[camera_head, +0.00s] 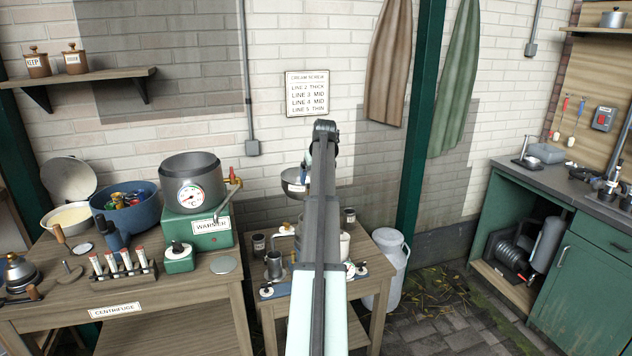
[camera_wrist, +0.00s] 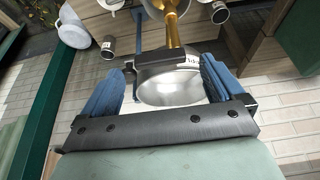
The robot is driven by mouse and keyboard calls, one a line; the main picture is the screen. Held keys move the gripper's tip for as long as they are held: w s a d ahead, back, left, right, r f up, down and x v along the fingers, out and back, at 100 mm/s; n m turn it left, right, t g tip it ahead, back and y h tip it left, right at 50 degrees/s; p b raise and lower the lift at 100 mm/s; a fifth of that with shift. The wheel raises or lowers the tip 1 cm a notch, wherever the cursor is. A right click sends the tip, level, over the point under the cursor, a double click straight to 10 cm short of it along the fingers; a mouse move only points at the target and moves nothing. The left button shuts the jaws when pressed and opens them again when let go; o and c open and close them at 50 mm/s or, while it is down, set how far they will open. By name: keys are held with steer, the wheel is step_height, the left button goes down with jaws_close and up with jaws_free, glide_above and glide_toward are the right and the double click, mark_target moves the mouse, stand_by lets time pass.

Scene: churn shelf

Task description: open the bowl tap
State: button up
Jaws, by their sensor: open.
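My gripper (camera_wrist: 160,88) is open, with its blue fingers apart on either side of a round metal bowl (camera_wrist: 168,88) in the wrist view. I cannot tell whether either finger touches it. The bowl bears a small white label, and a brass part (camera_wrist: 175,27) stands just beyond it. No tap handle can be made out clearly there. In the head view a grey metal bowl (camera_head: 292,182) shows left of my arm above the small table. My arm hides much of it and most of my gripper.
Cups, jars and a scale-like base crowd the small table (camera_head: 268,335). A white milk can (camera_head: 392,265) stands to its right. A green post (camera_head: 418,130) rises behind.

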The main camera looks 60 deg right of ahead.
steer(key=shift+x, duration=1.15)
steer(key=c, duration=1)
